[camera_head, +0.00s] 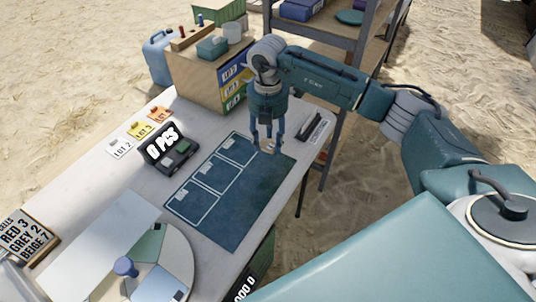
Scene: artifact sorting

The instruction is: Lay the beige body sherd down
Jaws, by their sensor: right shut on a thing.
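My right gripper (267,142) points down over the far end of the blue mat (245,205). It is shut on the beige body sherd (271,149), a small piece partly hidden by the fingers. The sherd appears just right of the farthest of the mat's three white-outlined rectangles. I cannot tell whether it touches the mat. The outlined rectangles look empty apart from small labels. My left gripper is not in view.
A counter reading "0 PCS" (165,148) stands left of the mat. Lot cards (141,130) lie behind it. A wooden drawer box (207,75) stands at the far end. A round turntable (165,262) and tally sign (28,237) are near. The mat's near part is clear.

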